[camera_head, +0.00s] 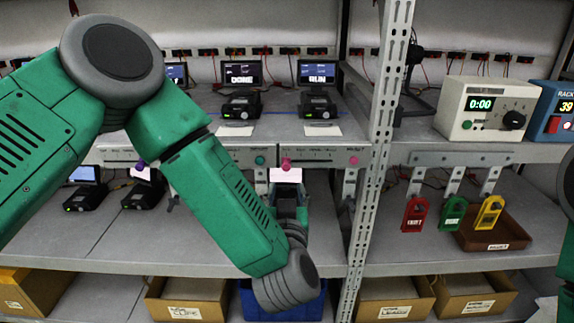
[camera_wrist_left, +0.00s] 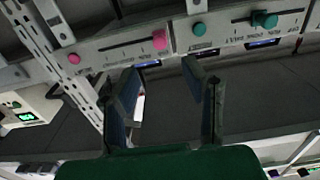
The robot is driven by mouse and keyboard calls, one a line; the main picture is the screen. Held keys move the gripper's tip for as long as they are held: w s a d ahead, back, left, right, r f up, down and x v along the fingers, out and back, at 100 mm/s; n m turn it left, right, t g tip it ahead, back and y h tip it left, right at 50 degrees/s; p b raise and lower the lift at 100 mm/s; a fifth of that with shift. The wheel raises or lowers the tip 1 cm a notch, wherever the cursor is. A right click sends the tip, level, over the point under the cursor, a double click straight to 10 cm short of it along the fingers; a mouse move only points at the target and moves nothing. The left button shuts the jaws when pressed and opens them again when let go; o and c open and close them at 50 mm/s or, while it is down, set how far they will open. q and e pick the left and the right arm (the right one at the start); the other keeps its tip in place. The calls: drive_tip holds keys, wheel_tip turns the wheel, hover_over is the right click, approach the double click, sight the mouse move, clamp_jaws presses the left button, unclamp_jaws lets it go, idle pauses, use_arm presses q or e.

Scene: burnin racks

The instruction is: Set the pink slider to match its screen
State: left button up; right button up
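The pink slider (camera_head: 286,163) sits on the grey front rail of the middle rack shelf, toward the left of its slot; it also shows in the left wrist view (camera_wrist_left: 160,40). A round pink button (camera_head: 353,160) is on the same rail to its right. Just below the slider is a pale pinkish panel (camera_head: 285,175), perhaps its screen; I cannot read any text on it. My left gripper (camera_wrist_left: 161,68) is open and empty, its fingers pointing at the rail and apart from the slider. My right gripper is not in view.
Small units with screens stand above, one reading RUN (camera_head: 317,74), another DONE (camera_head: 241,74). A teal slider (camera_wrist_left: 264,19) and teal button (camera_wrist_left: 199,28) are on the neighbouring rail section. A perforated rack post (camera_head: 378,130) stands right of the pink button. Red (camera_head: 414,214), green and yellow tags hang farther right.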

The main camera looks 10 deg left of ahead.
sight(287, 168)
use_arm(q)
drive_tip(key=x, duration=1)
drive_tip(key=shift+w+p, duration=0.15)
drive_tip(key=shift+p, duration=0.15)
